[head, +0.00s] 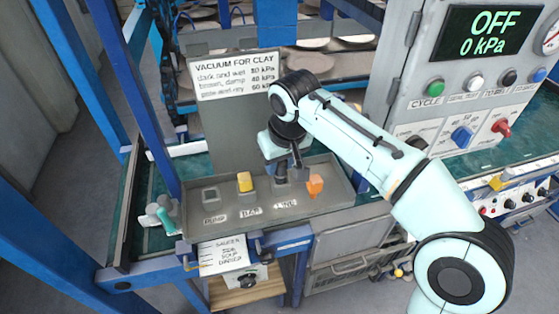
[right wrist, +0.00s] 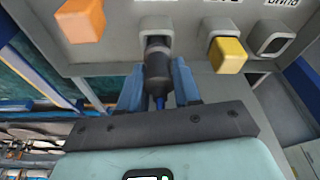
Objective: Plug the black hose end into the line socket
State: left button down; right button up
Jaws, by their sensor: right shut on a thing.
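My right gripper (right wrist: 158,85) is shut on the black hose end (right wrist: 157,66), with a blue finger on each side of it. A bit of blue hose shows behind it. The tip of the hose end is at the mouth of the line socket (right wrist: 157,24), in line with it; how far it reaches inside cannot be told. In the head view my right gripper (head: 284,158) is over the LINE place of the grey panel (head: 230,209), and hides the hose end there. My left gripper is not in view.
A yellow plug (head: 245,182) sits in the BAR socket, and an orange block (head: 315,186) stands right of the line socket. The PUMP socket (head: 210,194) is empty. A control box (head: 470,90) reads OFF, 0 kPa. A blue frame post (head: 140,90) rises at left.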

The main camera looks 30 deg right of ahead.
jog(key=shift+f+b, duration=0.3)
jog(key=shift+f, duration=0.25)
dwell(0.4)
jog(key=o, duration=1.1)
jog(key=shift+r, duration=0.1)
jog(key=p+v, duration=0.3)
jog(key=v, duration=1)
jog(key=shift+r+p, duration=0.15)
jog(key=shift+p, duration=0.25)
